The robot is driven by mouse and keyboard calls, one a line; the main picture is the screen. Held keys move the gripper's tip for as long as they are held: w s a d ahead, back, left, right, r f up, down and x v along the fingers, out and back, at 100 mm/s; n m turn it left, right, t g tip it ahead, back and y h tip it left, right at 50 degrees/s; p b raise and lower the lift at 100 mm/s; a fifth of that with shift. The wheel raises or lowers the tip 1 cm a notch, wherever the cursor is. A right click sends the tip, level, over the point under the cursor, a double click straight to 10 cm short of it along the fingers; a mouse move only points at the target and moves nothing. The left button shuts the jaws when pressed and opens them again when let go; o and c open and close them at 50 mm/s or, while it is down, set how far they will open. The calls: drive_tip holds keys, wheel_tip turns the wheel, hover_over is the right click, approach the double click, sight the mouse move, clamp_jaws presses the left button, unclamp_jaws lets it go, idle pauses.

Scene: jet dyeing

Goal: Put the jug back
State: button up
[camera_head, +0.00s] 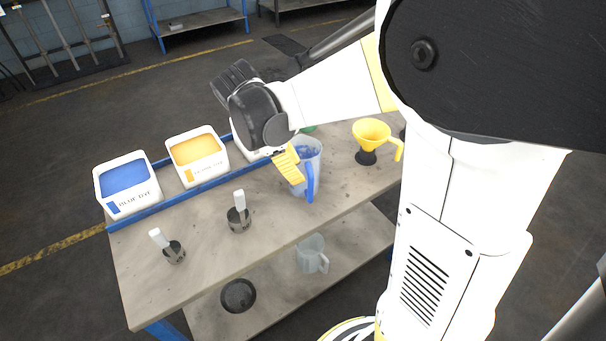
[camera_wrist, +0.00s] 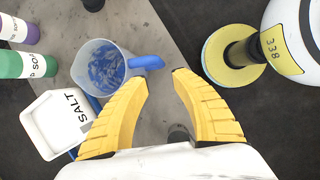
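A clear jug (camera_head: 309,153) with blue contents and a blue handle stands upright on the workbench (camera_head: 215,257). The jug also shows in the wrist view (camera_wrist: 88,72), its handle pointing right, just beyond the left fingertip. My gripper (camera_wrist: 161,77) is open and empty, its yellow fingers spread apart. In the head view my gripper (camera_head: 290,165) is over the jug's left side and partly hides it; I cannot tell whether they touch. A second clear jug (camera_head: 311,254) is on the lower shelf.
A blue dye tub (camera_head: 125,207), an orange-filled tub (camera_head: 199,178) and a salt tub (camera_wrist: 42,128) line the back edge. Two metal cups with white-handled scoops (camera_head: 238,218) (camera_head: 174,252) stand in front. A yellow funnel (camera_head: 371,133) is right of the jug.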

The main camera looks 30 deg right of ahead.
drive_tip(key=s+a+r+m+t+y, duration=0.4)
drive_tip(key=s+a+r+m+t, duration=0.2)
drive_tip(key=m, duration=0.8)
drive_tip(key=s+a+t, duration=0.2)
drive_tip(key=s, duration=0.2)
drive_tip(key=shift+y, duration=0.3)
drive_tip(key=shift+s+r, duration=0.1)
